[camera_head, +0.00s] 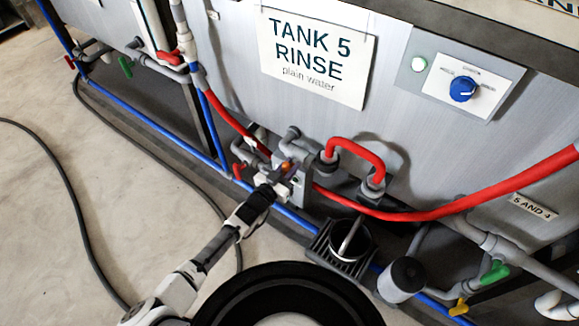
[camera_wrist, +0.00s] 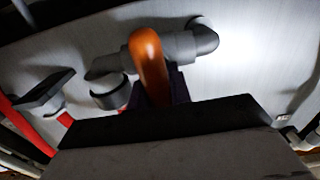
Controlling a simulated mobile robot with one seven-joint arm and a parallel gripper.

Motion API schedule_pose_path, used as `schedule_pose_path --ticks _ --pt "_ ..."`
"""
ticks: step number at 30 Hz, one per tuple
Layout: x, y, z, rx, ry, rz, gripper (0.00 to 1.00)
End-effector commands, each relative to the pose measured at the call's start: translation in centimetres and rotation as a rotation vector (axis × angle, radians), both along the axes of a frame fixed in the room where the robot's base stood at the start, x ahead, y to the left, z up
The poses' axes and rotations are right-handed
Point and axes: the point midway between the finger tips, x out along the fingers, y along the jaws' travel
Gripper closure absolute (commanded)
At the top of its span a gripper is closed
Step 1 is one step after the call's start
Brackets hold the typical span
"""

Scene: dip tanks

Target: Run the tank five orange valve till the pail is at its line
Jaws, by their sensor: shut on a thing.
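The orange valve handle (camera_head: 286,167) sits on grey pipework low on the front of tank 5 (camera_head: 240,60). In the wrist view the handle (camera_wrist: 149,62) stands upright in front of a grey pipe. My gripper (camera_head: 281,177) is shut on the orange handle; its fingers are mostly hidden in the wrist view. A dark round pail (camera_head: 367,243) stands on a black slatted grate (camera_head: 325,250) below and right of the valve. A pale slanted streak shows at the pail's mouth; I cannot tell whether it is water or a handle. The pail's line and level are not readable.
A red hose (camera_head: 440,212) runs right from beside the valve. Small red valve handles (camera_head: 238,171) are at left, green (camera_head: 495,272) and yellow (camera_head: 459,307) ones at lower right. A grey cylinder (camera_head: 402,280) stands right of the pail. A black cable crosses the open floor (camera_head: 70,220).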

Motion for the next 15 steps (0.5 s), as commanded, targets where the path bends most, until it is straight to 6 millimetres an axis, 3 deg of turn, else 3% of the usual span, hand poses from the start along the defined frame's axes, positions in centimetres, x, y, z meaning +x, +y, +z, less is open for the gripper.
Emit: schedule_pose_path --ticks 15 --pt "0.18 0.23 -0.12 -0.263 0.191 -0.001 1.0"
